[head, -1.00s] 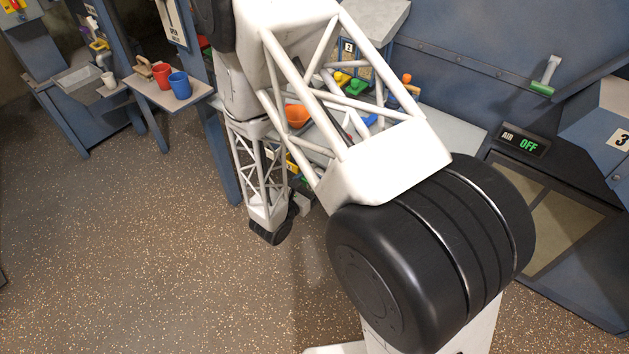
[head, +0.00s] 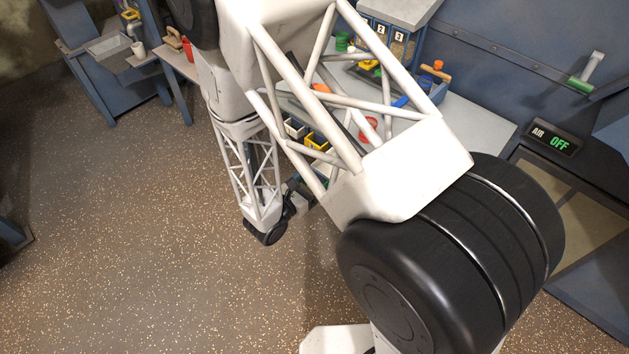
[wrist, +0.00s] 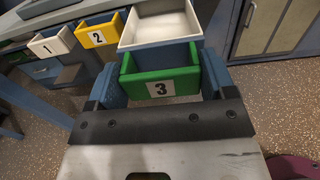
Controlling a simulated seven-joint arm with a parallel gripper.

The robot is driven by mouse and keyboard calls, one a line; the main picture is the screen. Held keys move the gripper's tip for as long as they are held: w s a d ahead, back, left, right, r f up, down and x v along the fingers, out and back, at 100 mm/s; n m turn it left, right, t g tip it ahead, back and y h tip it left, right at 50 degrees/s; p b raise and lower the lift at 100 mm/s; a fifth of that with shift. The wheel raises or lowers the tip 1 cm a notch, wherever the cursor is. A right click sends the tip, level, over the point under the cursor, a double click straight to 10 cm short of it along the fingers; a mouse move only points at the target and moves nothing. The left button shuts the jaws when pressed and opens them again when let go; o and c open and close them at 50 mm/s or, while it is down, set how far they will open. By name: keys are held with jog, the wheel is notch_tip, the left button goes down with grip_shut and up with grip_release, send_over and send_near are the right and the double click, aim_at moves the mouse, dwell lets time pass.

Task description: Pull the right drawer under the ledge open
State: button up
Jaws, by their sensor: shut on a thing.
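The right drawer has a green front (wrist: 187,83) marked 3 and is nearest in the wrist view. It stands out from under the ledge, with its pale, empty-looking inside (wrist: 158,24) showing behind the green front. My gripper (wrist: 160,78) has its blue finger pads on the left and right sides of the green front, shut on it. The white drawer (wrist: 50,44) marked 1 and the yellow drawer (wrist: 99,34) marked 2 sit to its left. In the head view, my arm hides most of the right drawer.
The grey ledge (head: 470,125) holds a red cup (head: 368,128) and other small items. A black AIR OFF sign (head: 550,138) is at the right. Side tables with cups stand at the upper left. The speckled floor (head: 130,240) in front is clear.

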jog(key=o, duration=1.2)
jog(key=shift+o, duration=0.2)
jog(key=shift+s+a, duration=0.1)
jog(key=v, duration=0.7)
jog(key=shift+s+a, duration=0.2)
jog(key=shift+a, duration=0.05)
jog(key=shift+r, duration=0.1)
